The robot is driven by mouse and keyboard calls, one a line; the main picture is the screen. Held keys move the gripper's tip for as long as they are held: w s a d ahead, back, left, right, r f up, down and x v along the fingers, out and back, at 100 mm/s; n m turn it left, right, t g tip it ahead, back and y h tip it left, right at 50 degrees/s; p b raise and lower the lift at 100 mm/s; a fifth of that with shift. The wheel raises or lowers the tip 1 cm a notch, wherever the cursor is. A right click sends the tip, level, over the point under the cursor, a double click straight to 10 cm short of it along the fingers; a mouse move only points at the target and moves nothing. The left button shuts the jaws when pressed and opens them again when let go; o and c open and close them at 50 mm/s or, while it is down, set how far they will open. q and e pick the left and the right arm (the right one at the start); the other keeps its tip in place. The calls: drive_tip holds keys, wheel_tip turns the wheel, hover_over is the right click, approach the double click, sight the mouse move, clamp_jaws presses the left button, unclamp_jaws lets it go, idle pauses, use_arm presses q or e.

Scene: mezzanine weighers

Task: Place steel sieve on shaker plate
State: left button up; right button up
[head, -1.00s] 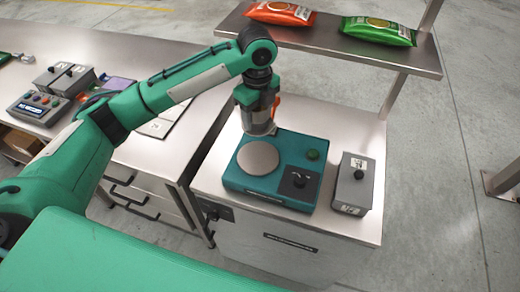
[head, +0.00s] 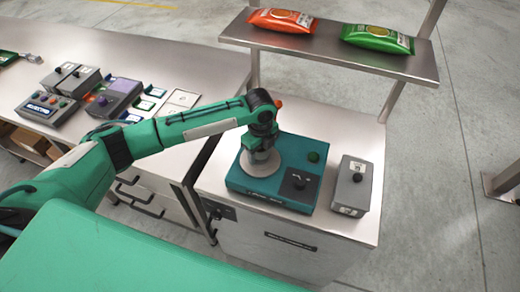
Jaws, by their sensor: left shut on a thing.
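The shaker is a teal box (head: 240,184) on the steel bench, with a round pale grey plate (head: 259,172) on top. My left gripper (head: 261,156) points down over this plate, close above or at its surface. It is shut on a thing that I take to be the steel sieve. The gripper hides most of it, so I cannot tell whether it touches the plate. My right gripper is not in view.
A grey box with a black knob (head: 353,186) stands right of the shaker. A shelf (head: 330,53) behind holds an orange bag (head: 282,20) and a green bag (head: 378,38). Grey control boxes (head: 47,108) and a purple-topped box (head: 115,97) stand on the left bench.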

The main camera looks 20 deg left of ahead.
use_arm(q)
drive_tip(key=o, duration=1.2)
drive_tip(key=shift+f, duration=0.1)
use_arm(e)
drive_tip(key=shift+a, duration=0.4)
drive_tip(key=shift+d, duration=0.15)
use_arm(q)
drive_tip(key=shift+r, duration=0.35)
wheel_tip(320, 180, up, 10)
drive_tip(key=b, duration=0.3)
drive_tip(key=shift+r, duration=0.25)
drive_tip(key=shift+r+b, duration=0.3)
drive_tip(key=shift+r, duration=0.25)
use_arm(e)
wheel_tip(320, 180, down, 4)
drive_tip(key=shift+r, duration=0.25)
